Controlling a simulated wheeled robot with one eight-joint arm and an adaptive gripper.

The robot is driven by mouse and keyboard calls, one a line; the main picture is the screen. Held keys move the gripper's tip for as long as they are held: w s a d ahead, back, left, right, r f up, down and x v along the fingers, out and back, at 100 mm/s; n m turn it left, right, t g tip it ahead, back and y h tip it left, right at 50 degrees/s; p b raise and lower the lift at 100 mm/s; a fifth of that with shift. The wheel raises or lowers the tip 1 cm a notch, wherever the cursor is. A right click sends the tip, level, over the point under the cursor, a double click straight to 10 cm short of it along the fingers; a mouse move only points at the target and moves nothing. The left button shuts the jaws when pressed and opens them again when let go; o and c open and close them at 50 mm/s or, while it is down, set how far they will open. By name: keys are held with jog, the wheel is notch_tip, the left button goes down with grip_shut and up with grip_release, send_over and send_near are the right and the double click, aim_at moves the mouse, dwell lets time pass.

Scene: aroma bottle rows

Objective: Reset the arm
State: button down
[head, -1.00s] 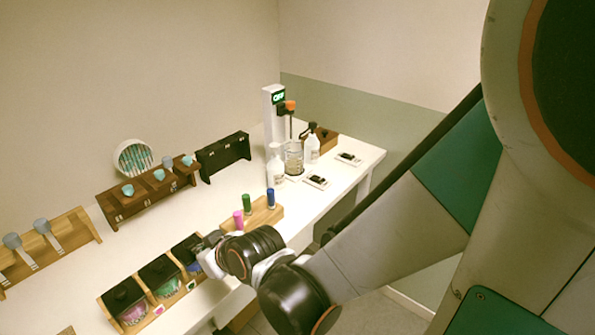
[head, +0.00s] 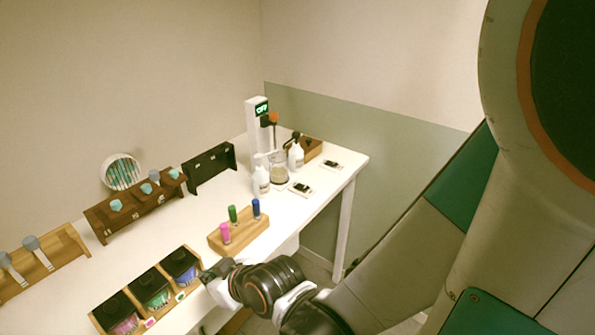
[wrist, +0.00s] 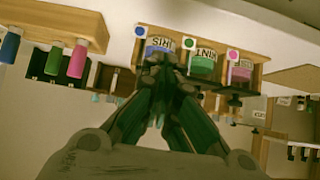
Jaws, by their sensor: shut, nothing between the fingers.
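My gripper (head: 213,272) is at the table's front edge in the head view, just right of the row of lidded jars. Its fingers are together and empty in the wrist view (wrist: 160,70).
A wooden block (head: 240,232) with pink, green and blue tubes stands behind my gripper. A dark wooden rack (head: 135,208), white bottles (head: 261,180) and a beaker (head: 279,168) stand farther back. Bare white tabletop (head: 170,232) lies between the rows.

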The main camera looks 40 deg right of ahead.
jog(key=s+d+r+m+g+h, duration=0.2)
jog(key=s+d+r, duration=0.5)
jog(key=r, duration=0.4)
jog(key=shift+s+d+m+g+h, duration=0.3)
jog(key=shift+d+m+h, duration=0.1)
jog(key=shift+m, duration=0.2)
